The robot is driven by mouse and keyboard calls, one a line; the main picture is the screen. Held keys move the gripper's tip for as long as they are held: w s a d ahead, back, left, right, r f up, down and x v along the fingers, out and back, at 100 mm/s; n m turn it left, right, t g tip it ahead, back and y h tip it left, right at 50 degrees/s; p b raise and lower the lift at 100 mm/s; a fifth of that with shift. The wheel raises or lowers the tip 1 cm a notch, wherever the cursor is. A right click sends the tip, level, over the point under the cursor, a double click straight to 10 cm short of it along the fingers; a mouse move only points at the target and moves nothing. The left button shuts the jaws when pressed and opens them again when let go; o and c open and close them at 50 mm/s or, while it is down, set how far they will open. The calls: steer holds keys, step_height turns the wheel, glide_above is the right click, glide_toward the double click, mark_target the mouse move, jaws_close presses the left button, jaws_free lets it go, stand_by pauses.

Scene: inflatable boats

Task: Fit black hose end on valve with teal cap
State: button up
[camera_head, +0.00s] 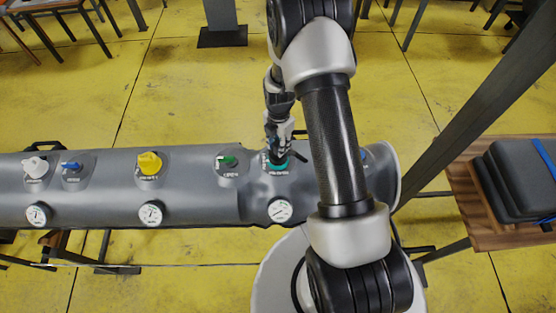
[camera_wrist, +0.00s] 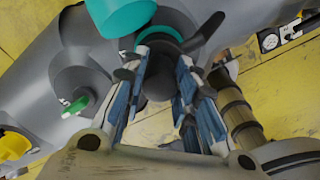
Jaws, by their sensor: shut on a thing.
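A teal cap (camera_wrist: 120,12) hangs open beside its valve at the top of the wrist view. It shows as a teal patch (camera_head: 277,166) below my gripper in the head view. My gripper (camera_head: 278,148) points down at this valve on the grey inflatable tube (camera_head: 110,202). In the wrist view its two fingers (camera_wrist: 166,75) are shut on the black hose end (camera_wrist: 157,86), whose side wings stick out past them. A teal ring (camera_wrist: 158,31) shows at the hose end's far side. The hose end is at the valve; the fingers hide how fully it sits.
Other valves along the tube have a green cap (camera_head: 229,160), a yellow cap (camera_head: 150,163), a blue cap (camera_head: 71,167) and a white cap (camera_head: 35,166). A gauge (camera_head: 280,210) sits in front of the teal valve. A wooden table with dark cases (camera_head: 512,180) stands at right.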

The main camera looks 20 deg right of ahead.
steer(key=shift+f+b, duration=0.75)
steer(key=shift+f, duration=0.1)
stand_by(0.5)
stand_by(0.3)
steer(key=m+b, duration=0.1)
steer(key=m, duration=0.3)
steer(key=shift+m+b, duration=0.35)
steer(key=shift+m, duration=0.45)
steer(key=m, duration=0.2)
steer(key=shift+s+m, duration=0.1)
steer(key=shift+m, duration=0.2)
